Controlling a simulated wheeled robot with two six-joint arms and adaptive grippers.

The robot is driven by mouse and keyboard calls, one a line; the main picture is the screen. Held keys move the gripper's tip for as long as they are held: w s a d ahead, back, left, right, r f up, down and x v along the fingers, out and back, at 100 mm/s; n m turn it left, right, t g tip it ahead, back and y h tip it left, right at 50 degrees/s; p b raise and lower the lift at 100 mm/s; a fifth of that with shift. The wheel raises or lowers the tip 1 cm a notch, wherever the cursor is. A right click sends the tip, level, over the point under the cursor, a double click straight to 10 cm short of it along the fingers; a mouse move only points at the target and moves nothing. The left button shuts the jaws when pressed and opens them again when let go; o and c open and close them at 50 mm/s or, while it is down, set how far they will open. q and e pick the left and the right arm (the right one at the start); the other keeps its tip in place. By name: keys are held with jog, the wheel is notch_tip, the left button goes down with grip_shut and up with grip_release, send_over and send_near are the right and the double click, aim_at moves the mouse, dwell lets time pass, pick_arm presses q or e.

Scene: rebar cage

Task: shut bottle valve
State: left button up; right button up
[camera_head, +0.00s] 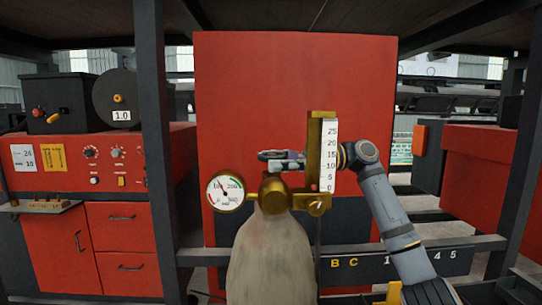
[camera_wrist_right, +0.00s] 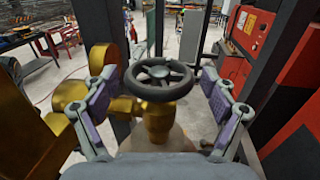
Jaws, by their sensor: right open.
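The gas bottle (camera_head: 270,260) stands upright in the middle of the head view, pale and worn, with a brass valve body (camera_head: 275,193) on top. In the right wrist view the valve's dark round handwheel (camera_wrist_right: 158,78) sits on the brass stem (camera_wrist_right: 157,120). My right gripper (camera_head: 280,160) is at the valve top, its arm coming in from the right. In the wrist view its two fingers (camera_wrist_right: 160,100) are open, one on each side of the handwheel, with gaps visible between pads and rim. The handwheel is mostly hidden in the head view. My left gripper is not in view.
A round pressure gauge (camera_head: 226,191) is left of the valve, and a brass flowmeter with a white scale (camera_head: 329,155) is right of it. A red panel (camera_head: 295,80) stands behind. Dark frame posts (camera_head: 152,150) flank the bottle. A red control cabinet (camera_head: 100,165) is at left.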

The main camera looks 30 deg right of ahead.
jog(key=shift+s+a, duration=0.1)
jog(key=shift+a, duration=0.05)
jog(key=shift+w, duration=0.2)
jog(key=shift+c, duration=0.5)
jog(key=c, duration=1)
jog(key=shift+c, duration=0.2)
jog(key=m+t+h+b, duration=0.1)
jog(key=t+b, duration=0.1)
jog(key=f+m+t+h+b, duration=0.1)
jog(key=b, duration=0.1)
jog(key=shift+s+m+t, duration=0.1)
jog(key=shift+m+t, duration=0.3)
jog(key=shift+r+m+t+h+b, duration=0.3)
jog(key=shift+m+t+h+b, duration=0.45)
jog(key=shift+t+h, duration=0.2)
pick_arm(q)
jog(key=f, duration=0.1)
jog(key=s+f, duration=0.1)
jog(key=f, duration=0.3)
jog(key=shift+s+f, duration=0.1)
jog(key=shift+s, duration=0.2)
pick_arm(e)
jog(key=shift+r+m+t+h, duration=0.2)
jog(key=shift+m+t+h, duration=0.05)
